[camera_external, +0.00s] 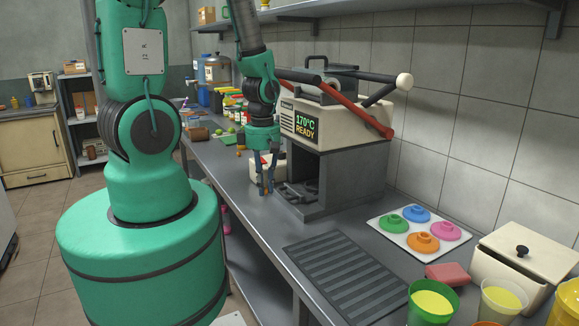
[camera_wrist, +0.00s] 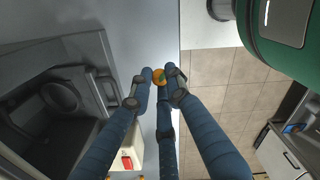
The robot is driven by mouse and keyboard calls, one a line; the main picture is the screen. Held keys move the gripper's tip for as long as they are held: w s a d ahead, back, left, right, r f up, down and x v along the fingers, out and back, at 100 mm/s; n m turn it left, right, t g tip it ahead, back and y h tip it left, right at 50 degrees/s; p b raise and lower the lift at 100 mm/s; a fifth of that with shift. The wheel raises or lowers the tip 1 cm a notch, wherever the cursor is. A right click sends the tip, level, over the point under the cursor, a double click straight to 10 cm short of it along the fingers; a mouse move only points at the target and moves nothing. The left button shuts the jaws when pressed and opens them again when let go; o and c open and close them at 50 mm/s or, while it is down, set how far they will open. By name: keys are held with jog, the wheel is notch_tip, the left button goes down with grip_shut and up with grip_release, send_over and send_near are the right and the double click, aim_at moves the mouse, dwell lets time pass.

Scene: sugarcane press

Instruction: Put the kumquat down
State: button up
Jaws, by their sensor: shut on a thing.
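The kumquat (camera_wrist: 159,75) is a small orange fruit with a green patch, seen in the wrist view between my fingertips. My gripper (camera_wrist: 160,78) has blue fingers with dark joints, and they are closed around the kumquat. In the external view my gripper (camera_external: 266,190) points down, low over the grey counter (camera_external: 228,180), left of the press (camera_external: 325,180). In the wrist view the kumquat is near the counter's front edge, with the tiled floor beyond.
The press stands close to my gripper's right. A white box (camera_external: 258,166) is just behind my fingers. Limes (camera_external: 232,131) and jars are farther back. A drain grate (camera_external: 345,279), coloured lids (camera_external: 421,241) and cups (camera_external: 432,302) are in front. Counter left of the press is narrow.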

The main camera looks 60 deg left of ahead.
jog(key=s+d+f+m+b, duration=0.2)
jog(key=s+d+m, duration=0.3)
jog(key=d, duration=0.3)
jog(key=s+d+f+m+b, duration=0.2)
jog(key=s+d+m, duration=0.4)
jog(key=d, duration=0.3)
jog(key=shift+f+m, duration=0.55)
jog(key=shift+m, duration=0.05)
jog(key=shift+w, duration=0.1)
jog(key=b, duration=0.3)
send_over(315, 257)
jog(key=shift+f, duration=0.75)
jog(key=shift+f+b, duration=0.55)
jog(key=shift+f, duration=1.2)
jog(key=shift+f, duration=0.15)
